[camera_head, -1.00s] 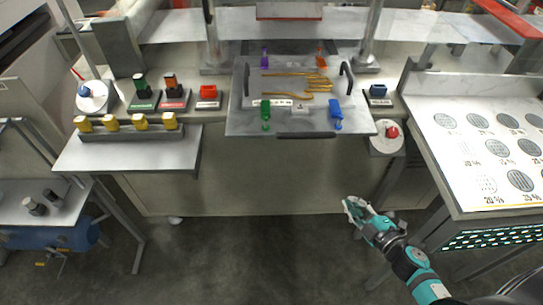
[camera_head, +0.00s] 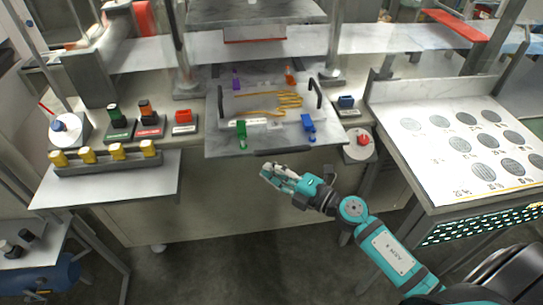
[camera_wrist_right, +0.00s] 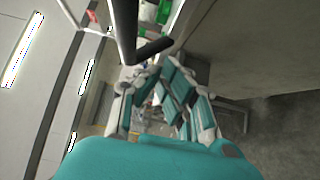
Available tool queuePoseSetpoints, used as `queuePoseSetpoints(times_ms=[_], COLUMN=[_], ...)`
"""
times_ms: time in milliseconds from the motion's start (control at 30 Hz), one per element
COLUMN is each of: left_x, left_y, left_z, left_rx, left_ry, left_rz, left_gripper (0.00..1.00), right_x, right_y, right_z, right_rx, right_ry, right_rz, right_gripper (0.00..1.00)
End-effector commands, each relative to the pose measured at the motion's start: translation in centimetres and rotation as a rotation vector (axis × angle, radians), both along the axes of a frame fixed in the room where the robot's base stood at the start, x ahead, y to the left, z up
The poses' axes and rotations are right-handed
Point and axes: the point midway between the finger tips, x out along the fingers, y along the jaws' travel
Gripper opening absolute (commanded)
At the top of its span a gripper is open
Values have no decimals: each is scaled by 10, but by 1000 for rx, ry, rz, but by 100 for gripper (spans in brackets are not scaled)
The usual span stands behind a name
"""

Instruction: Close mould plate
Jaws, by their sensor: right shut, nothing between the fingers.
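The grey mould plate (camera_head: 222,148) lies on the bench with a golden hand-shaped outline (camera_head: 288,100) on it. Purple (camera_head: 236,80), orange (camera_head: 289,75), green (camera_head: 242,130) and blue (camera_head: 308,125) clamps sit near its corners. Black handles stand at its left (camera_head: 220,97) and right (camera_head: 315,93) sides. A dark bar (camera_head: 270,152) is on its front edge. A second grey plate (camera_head: 255,10) hangs above, at the top of the head view. My right gripper (camera_head: 266,172) is shut and empty, just in front of and below the front edge. The right wrist view shows a black bar (camera_wrist_right: 152,50) beyond its fingers. My left gripper is out of view.
At left are a shelf with yellow-topped pieces (camera_head: 88,154), colored blocks on labelled stands (camera_head: 148,118) and a round dial (camera_head: 68,130). A red knob (camera_head: 363,141) sits right of the plate. A sloped panel with dark discs (camera_head: 440,122) is at right. Floor is clear in front.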

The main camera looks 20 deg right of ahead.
Motion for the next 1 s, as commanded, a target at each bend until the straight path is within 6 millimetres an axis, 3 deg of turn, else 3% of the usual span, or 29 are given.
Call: queuePoseSetpoints(times_ms=[200,767,1000], left_x=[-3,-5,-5], left_y=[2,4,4], left_z=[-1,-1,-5], left_rx=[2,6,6], left_ry=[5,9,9], left_rz=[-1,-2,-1], left_gripper=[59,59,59], right_x=[28,36,61], right_y=[-10,-12,-19], right_z=[0,-1,0], right_rx=[-1,-2,-2], right_ry=[-2,-1,-4], right_rz=[-6,-4,-6], right_gripper=[0,0,0])
